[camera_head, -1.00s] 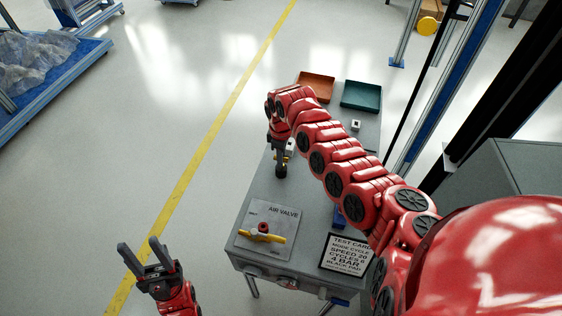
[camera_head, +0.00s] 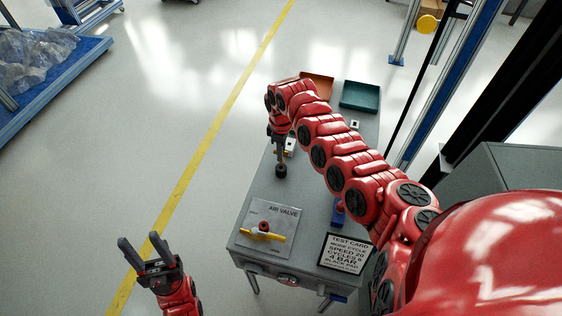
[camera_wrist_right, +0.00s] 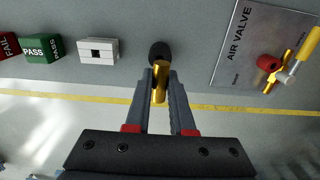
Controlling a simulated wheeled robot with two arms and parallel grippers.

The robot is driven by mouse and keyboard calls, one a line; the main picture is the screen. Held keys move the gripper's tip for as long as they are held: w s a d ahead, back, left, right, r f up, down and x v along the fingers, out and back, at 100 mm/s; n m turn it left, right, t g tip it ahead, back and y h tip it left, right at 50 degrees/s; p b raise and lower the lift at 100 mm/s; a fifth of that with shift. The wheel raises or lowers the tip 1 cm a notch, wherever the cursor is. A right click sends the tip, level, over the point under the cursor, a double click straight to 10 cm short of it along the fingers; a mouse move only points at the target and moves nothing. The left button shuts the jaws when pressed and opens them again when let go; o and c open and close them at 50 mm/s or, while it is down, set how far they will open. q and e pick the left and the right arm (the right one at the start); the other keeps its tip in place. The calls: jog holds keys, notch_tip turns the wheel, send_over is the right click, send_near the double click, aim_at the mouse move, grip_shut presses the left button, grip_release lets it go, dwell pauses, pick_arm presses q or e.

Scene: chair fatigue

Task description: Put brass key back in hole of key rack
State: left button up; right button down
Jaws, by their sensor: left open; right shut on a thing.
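In the right wrist view my right gripper (camera_wrist_right: 160,85) is shut on the brass key (camera_wrist_right: 160,85), a short gold-coloured rod. A round black piece (camera_wrist_right: 159,50) shows just beyond the fingertips; I cannot tell whether it belongs to the key. A white block with a dark square hole (camera_wrist_right: 98,51), which looks like the key rack, stands left of the gripper, apart from it. In the head view my right gripper (camera_head: 280,155) points down over the bench, and its arm hides part of it. My left gripper (camera_head: 141,248) is open and empty, left of the bench.
An air valve plate (camera_head: 279,214) with a yellow handle and a test card (camera_head: 343,254) are at the bench's near end. Orange (camera_head: 318,86) and teal (camera_head: 361,96) trays are at its far end. Green PASS (camera_wrist_right: 37,48) and red FAIL (camera_wrist_right: 8,45) blocks stand beyond the white block.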

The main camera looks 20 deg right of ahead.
jog(key=shift+r+p, duration=1.45)
jog(key=shift+r, duration=0.6)
